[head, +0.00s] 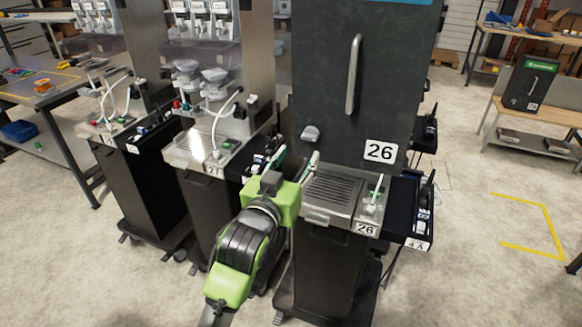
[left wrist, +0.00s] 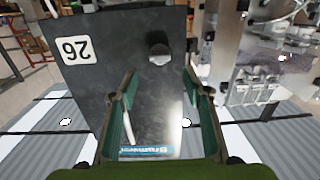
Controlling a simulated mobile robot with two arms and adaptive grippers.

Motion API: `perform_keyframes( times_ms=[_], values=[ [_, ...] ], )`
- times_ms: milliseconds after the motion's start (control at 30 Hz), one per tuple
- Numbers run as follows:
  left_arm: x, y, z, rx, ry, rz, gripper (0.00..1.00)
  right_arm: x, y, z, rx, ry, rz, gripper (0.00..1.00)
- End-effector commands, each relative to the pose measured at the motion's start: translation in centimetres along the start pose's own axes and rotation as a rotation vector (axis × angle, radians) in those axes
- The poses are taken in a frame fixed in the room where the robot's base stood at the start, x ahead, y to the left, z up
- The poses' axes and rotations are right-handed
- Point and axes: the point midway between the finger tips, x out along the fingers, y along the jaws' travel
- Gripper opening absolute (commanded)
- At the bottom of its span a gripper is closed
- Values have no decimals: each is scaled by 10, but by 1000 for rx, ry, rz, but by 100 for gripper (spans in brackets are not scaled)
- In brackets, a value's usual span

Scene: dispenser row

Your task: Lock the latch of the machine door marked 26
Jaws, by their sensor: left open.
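The dark door marked 26 (head: 378,90) stands upright on the machine and looks closed. Its latch, a small grey knob (head: 310,133), is at the lower left of the door. My left gripper (head: 297,160) is open and empty, just below and a little left of the latch in the head view. In the left wrist view the door (left wrist: 110,45) appears upside down, and the latch knob (left wrist: 159,52) lies ahead, between the lines of the two open fingers (left wrist: 162,92) and apart from them. My right gripper is in neither view.
Below the door is a metal drip tray (head: 332,192) with a second 26 label. A long vertical handle (head: 353,75) sticks out from the door. Machine 27 (head: 205,150) stands close on the left. Open floor (head: 480,200) lies to the right.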

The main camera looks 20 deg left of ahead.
Motion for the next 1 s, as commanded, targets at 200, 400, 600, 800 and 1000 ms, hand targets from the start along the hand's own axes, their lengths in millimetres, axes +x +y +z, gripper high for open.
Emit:
perform_keyframes(
  times_ms=[200,400,600,800,1000],
  values=[
    [-31,0,0,-1,0,0,44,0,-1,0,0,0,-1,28],
    [-39,0,0,-1,0,0,44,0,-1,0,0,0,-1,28],
    [-39,0,0,-1,0,0,44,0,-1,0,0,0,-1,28],
    [-39,0,0,-1,-1,0,44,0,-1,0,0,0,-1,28],
    [-24,6,56,20,-94,15,44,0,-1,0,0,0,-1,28]
  ],
)
